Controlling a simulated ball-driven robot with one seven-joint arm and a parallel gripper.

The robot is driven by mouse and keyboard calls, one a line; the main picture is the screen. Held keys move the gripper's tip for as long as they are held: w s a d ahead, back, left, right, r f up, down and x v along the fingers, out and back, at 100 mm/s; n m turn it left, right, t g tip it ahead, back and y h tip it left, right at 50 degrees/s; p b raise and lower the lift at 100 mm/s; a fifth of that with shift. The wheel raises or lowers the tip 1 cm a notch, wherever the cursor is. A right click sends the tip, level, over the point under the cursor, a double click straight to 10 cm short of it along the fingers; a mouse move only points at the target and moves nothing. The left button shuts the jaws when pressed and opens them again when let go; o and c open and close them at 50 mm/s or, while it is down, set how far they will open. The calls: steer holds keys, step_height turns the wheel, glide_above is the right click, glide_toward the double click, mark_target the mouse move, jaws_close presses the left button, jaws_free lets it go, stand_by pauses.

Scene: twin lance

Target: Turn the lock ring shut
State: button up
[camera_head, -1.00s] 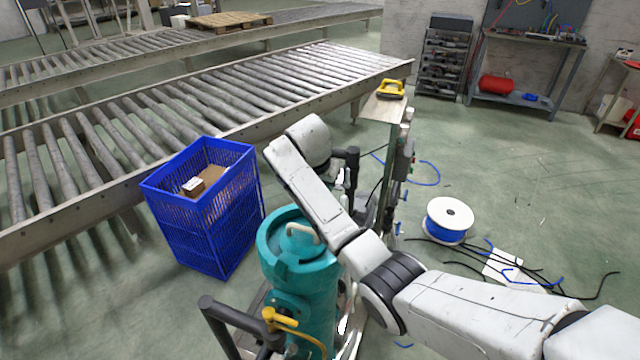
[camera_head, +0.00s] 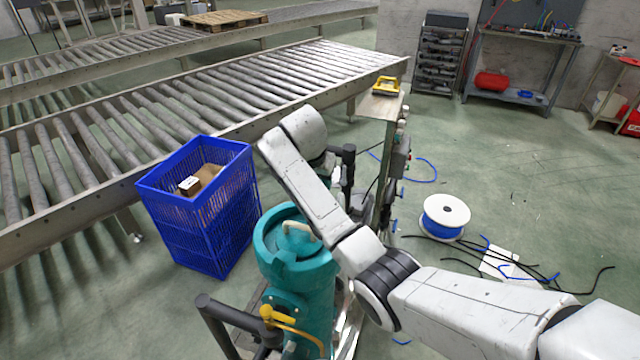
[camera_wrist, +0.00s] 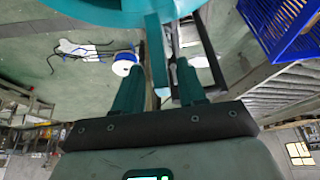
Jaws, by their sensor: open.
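A teal cylinder (camera_head: 297,285) stands upright on a cart in the head view, with a notched collar around its top and a pale handle inside. I cannot tell for sure which part is the lock ring. In the wrist view a large teal curved body (camera_wrist: 95,10) fills the top edge, and a teal bar (camera_wrist: 154,50) reaches down from it. My gripper (camera_wrist: 157,80) is open, its two dark teal fingers on either side of this bar in the picture. I cannot tell whether they touch it. In the head view my forearm hides the gripper.
A blue crate (camera_head: 206,230) with cardboard boxes stands left of the cylinder, before a roller conveyor (camera_head: 150,115). The cart has dark handles (camera_head: 222,325) and an upright panel (camera_head: 378,108). A cable spool (camera_head: 443,222) and loose cables lie on the floor at right.

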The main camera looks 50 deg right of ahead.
steer(key=b+v, duration=0.1)
steer(key=v, duration=0.8)
stand_by(0.3)
